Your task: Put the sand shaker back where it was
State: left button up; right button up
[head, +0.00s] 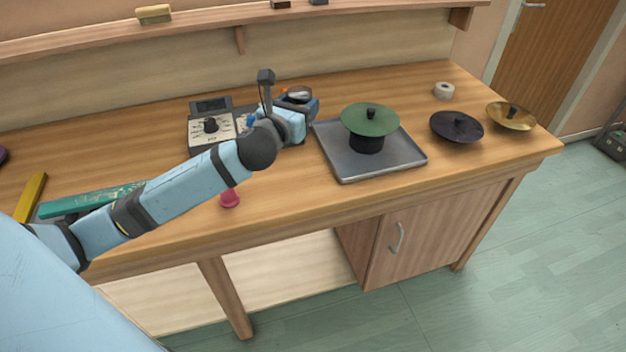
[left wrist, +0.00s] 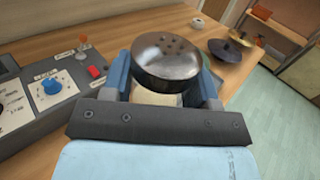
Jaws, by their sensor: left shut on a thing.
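My left gripper (head: 304,103) reaches over the bench from the left. It is shut on the sand shaker (head: 299,93), which has a shiny, perforated metal cap. In the left wrist view, the shaker (left wrist: 168,62) stands between the two blue fingers of the gripper (left wrist: 168,85), cap facing the camera. A pale body shows below the cap; the shaker's lower end is hidden, so I cannot tell whether it touches the bench. My right gripper is in neither view.
The wooden bench (head: 300,193) holds a control box (head: 212,132) behind my arm.

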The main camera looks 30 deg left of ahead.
pick_arm(q)
notch_tip(320, 180, down, 18)
jog(key=b, duration=0.3)
jog(key=shift+f+b, duration=0.1)
jog(key=shift+b, duration=0.3)
jog(key=shift+f, duration=0.1)
jog(key=o, duration=1)
jog(key=shift+s, duration=0.1)
